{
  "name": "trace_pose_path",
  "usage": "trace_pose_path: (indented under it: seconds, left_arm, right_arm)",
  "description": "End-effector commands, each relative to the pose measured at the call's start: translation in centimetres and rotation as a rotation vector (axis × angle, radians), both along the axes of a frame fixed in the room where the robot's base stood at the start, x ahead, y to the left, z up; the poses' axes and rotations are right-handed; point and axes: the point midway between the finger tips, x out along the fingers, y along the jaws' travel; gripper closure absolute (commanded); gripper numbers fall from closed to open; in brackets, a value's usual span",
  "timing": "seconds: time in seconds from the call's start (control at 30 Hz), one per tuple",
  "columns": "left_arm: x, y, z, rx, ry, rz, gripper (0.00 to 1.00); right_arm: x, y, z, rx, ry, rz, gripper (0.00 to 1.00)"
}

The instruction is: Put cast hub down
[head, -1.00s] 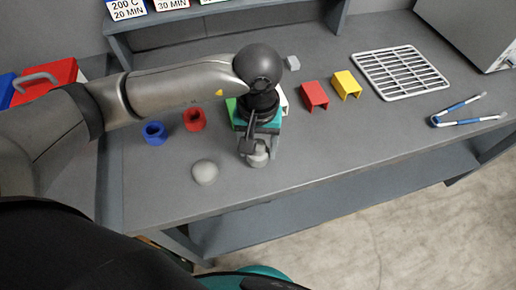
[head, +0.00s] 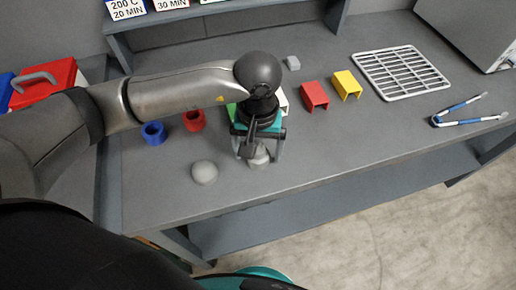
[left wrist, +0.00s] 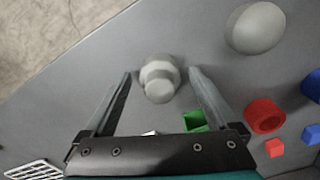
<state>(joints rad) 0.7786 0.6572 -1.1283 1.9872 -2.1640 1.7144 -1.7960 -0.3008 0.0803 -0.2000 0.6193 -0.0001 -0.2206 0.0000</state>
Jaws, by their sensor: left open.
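The cast hub (head: 259,157), a light grey stepped round piece, stands on the grey bench near its front edge. It also shows in the left wrist view (left wrist: 159,80), between the two fingers. My left gripper (head: 257,153) points down over it. In the left wrist view its fingers (left wrist: 160,73) are spread open, with a gap on each side of the hub. In the head view the gripper hides part of the hub. My right gripper is not in view.
A grey dome (head: 204,172) sits left of the hub. Blue (head: 153,133) and red (head: 194,120) rings stand behind it. Red (head: 314,96) and yellow (head: 347,85) brackets, a white rack (head: 401,72) and tongs (head: 460,111) lie to the right. Bench right of the hub is clear.

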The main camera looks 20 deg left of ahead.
Motion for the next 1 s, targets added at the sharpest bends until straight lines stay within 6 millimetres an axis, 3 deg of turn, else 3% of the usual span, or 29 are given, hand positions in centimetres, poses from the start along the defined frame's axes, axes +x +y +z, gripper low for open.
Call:
trace_pose_path:
  seconds: [0.17, 0.63, 0.8, 1.0]
  left_arm:
    - [0.1, 0.0, 1.1, -0.001, -0.004, 0.0, 0.08]
    - [0.1, 0.0, 10.6, -0.001, -0.004, -0.001, 0.08]
    - [0.0, 0.0, 12.0, 0.0, -0.001, 0.001, 0.08]
    - [0.0, 0.0, 12.3, 0.0, 0.001, 0.0, 0.08]
  right_arm:
    - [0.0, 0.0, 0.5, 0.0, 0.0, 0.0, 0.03]
    - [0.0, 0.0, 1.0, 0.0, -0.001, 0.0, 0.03]
    - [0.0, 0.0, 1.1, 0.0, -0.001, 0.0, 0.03]
    - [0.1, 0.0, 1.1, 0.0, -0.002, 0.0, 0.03]
